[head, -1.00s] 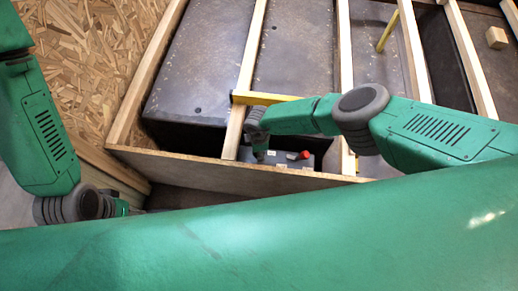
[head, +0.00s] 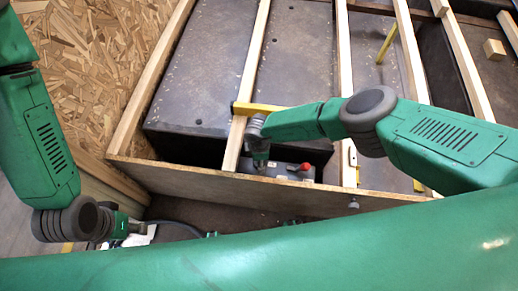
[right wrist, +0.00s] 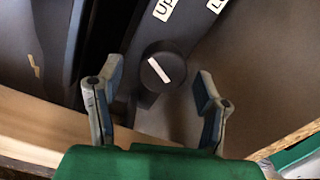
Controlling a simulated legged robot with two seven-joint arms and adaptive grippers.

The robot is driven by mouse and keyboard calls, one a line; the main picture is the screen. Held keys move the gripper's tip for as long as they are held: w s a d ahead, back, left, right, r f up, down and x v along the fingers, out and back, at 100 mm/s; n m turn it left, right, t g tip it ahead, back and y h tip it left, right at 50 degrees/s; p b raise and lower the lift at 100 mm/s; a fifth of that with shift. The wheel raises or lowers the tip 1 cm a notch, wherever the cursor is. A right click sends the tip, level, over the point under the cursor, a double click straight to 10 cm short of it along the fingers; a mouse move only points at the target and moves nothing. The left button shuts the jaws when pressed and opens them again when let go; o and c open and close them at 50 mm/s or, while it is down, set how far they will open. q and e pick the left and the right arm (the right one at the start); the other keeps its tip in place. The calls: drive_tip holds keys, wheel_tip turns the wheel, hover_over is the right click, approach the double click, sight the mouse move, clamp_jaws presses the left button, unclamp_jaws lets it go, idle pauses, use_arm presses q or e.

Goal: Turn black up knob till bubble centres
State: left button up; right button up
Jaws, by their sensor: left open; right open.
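The black knob (right wrist: 158,70) with a white pointer line shows in the right wrist view, below a label reading "Up" (right wrist: 165,9). My right gripper (right wrist: 158,84) is open, its fingers on either side of the knob with visible gaps. In the head view my right gripper (head: 260,162) points down at a dark control box (head: 283,171); the black knob cannot be made out there. A yellow bar (head: 262,108), perhaps the level, lies across the timbers; no bubble can be made out. My left gripper (head: 142,230) is open at lower left, small and partly unclear, away from the box.
A red knob (head: 305,167) sits on the box's right part. A wooden board (head: 190,174) runs in front of the box. Timber beams (head: 343,60) cross dark panels. A wood block (head: 494,48) lies at upper right. A dark hose (head: 180,224) shows below the board.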

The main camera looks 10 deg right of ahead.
wheel_tip(320, 180, up, 10)
drive_tip(key=shift+r, duration=0.2)
idle(0.4)
idle(0.4)
idle(0.5)
